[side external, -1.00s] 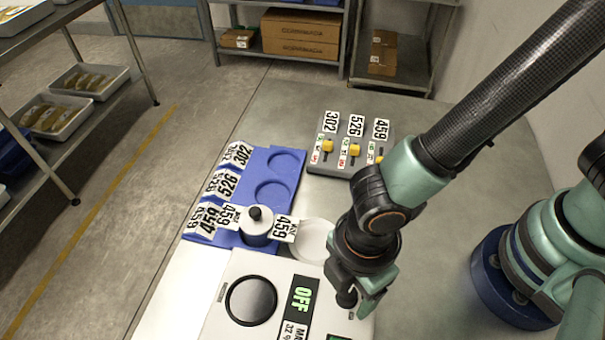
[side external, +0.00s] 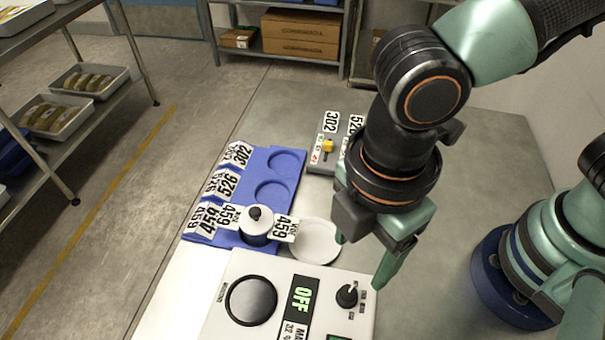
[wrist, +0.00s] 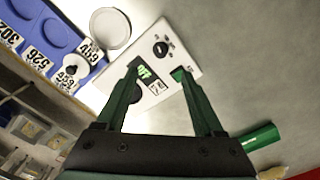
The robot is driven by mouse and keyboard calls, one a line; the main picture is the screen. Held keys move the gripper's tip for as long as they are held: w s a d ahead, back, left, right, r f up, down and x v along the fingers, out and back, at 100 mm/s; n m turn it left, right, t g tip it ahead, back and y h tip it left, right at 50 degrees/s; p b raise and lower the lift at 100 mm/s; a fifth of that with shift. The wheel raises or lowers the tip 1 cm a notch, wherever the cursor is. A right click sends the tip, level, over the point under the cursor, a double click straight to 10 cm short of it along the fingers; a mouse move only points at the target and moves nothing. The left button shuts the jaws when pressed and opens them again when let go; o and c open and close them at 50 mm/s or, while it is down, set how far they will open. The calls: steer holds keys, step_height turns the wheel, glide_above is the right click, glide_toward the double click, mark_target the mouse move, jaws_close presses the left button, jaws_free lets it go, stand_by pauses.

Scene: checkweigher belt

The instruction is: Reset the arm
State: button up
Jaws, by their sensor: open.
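My gripper (side external: 360,262) is open and empty, raised above the white control box (side external: 234,268) near its right end. Its two green fingers also show in the wrist view (wrist: 157,71), spread apart over the box. The box carries a black knob (side external: 347,296), a display reading OFF (side external: 302,295) and a round black disc (side external: 251,300). The fingers are clear of the knob. The knob also shows in the wrist view (wrist: 161,49).
The grey tabletop at right has free room.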

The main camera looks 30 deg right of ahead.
steer(key=shift+r, duration=0.1)
steer(key=w+d+r+m+t, duration=0.2)
steer(key=w+d+m, duration=0.2)
steer(key=d, duration=0.5)
steer(key=w+d+r+m+t, duration=0.1)
steer(key=w+d+r+m, duration=0.2)
steer(key=w+d+m, duration=0.2)
steer(key=w+d+r+m+t, duration=0.2)
steer(key=w+d+m, duration=0.3)
steer(key=d+m, duration=0.4)
steer(key=d+r, duration=0.1)
steer(key=d, duration=0.4)
steer(key=shift+w+r+t, duration=0.25)
steer(key=shift+t, duration=0.05)
